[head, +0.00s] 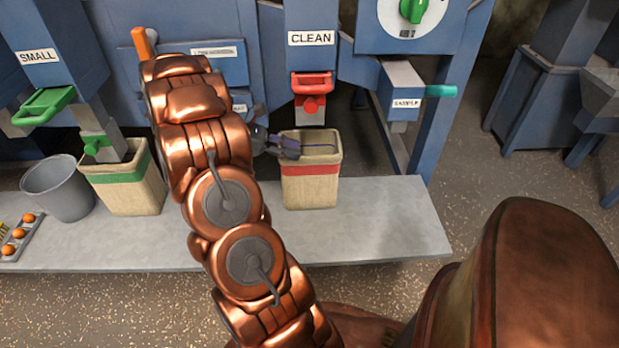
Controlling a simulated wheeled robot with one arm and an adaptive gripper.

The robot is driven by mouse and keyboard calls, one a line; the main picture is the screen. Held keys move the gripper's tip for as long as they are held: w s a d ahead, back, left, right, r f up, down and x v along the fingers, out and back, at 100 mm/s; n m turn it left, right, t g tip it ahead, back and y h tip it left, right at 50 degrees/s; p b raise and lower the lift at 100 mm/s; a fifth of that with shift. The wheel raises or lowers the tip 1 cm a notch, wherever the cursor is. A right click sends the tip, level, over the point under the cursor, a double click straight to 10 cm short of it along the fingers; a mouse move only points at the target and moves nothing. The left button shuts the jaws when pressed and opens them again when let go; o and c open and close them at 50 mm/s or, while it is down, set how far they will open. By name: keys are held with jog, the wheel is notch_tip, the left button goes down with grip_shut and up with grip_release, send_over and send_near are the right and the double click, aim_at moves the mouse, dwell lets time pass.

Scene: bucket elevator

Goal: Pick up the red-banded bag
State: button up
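The red-banded bag (311,190) stands upright on the grey bench, below the blue spout marked CLEAN. It is tan with a red band around its upper part, and its top is open. My gripper (297,148) is at the bag's upper left, with its dark fingers reaching over the rim into the mouth. The fingers are small and partly overlap the bag's edge. I cannot tell whether they are closed on the rim or apart. My copper arm crosses the bench to the left of the bag.
A green-banded bag (126,184) and a grey bucket (61,188) stand left on the bench (384,224). A red slide handle (312,83) is above the red-banded bag. A teal-handled sampler (402,94) is at right. The bench's right end is clear.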

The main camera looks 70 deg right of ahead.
aim_at(307, 157)
jog(key=s, duration=0.1)
jog(key=s+f, duration=0.1)
jog(key=s+f+b, duration=0.1)
jog(key=shift+s+d+f, duration=0.1)
jog(key=shift+s+d, duration=0.15)
jog(key=shift+d, duration=0.1)
jog(key=shift+s+d+f, duration=0.1)
jog(key=shift+s+d, duration=0.1)
jog(key=shift+s, duration=0.15)
grip_shut()
